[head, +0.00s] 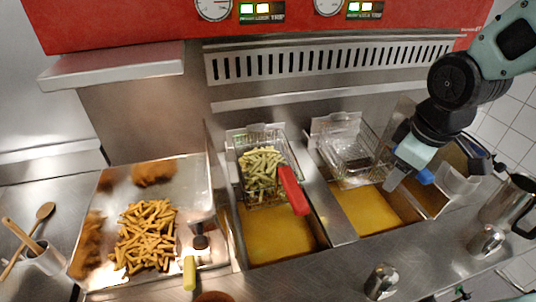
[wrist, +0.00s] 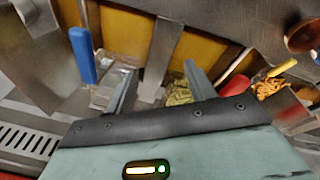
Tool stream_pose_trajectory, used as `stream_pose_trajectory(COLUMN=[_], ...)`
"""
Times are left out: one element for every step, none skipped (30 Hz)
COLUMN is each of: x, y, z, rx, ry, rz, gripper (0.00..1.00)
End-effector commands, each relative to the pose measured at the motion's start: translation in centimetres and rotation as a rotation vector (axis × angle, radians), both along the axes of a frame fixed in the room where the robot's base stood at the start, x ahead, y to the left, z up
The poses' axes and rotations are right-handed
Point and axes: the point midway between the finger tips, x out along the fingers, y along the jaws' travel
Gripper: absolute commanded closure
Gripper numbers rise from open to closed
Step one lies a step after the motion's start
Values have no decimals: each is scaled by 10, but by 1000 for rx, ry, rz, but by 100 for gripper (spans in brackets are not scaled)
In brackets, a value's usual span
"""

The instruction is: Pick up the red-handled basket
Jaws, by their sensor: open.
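The red-handled basket (head: 245,152) is a wire fryer basket with pale fries in it. It sits at the back of the left fryer well, above the yellow oil. Its red handle (head: 293,190) slants toward the front right; the handle also shows in the wrist view (wrist: 233,68), right of the fingers. My gripper (head: 393,180) is over the right fryer well, to the right of the basket and apart from it. In the wrist view the two fingers (wrist: 158,67) are spread with nothing held between them.
An empty wire basket (head: 350,152) hangs over the right well; a blue handle (head: 425,177) shows beside my gripper. A tray (head: 190,165) of fried food with a yellow-handled tool (head: 189,272) lies left. Metal shakers (head: 381,282) and a jug (head: 508,200) stand right.

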Motion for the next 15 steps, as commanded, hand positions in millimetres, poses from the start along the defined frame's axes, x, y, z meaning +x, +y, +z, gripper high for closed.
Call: stream_pose_trajectory(x=[6,10,14,17,20,24,27,29,32,35,37,39,41,42,43], y=[5,10,17,23,29,39,46,55,67,77,88,101,111,120,132], z=[8,9,11,11,12,14,14,16,17,19,20,22,24,26,28], rx=[-35,-59,-92,-116,-143,-180,-209,-239,-283,-316,-352,-400,-437,-472,-518], ry=[-6,-9,-14,-18,-22,-28,-31,-36,-43,-50,-57,-67,-74,-82,-93], rz=[131,221,346,443,544,685,796,912,1073,1196,1323,1486,1604,1717,1858], gripper=[45,45,45,45,45,45,45,45,45,45,45,45,45,45,45])
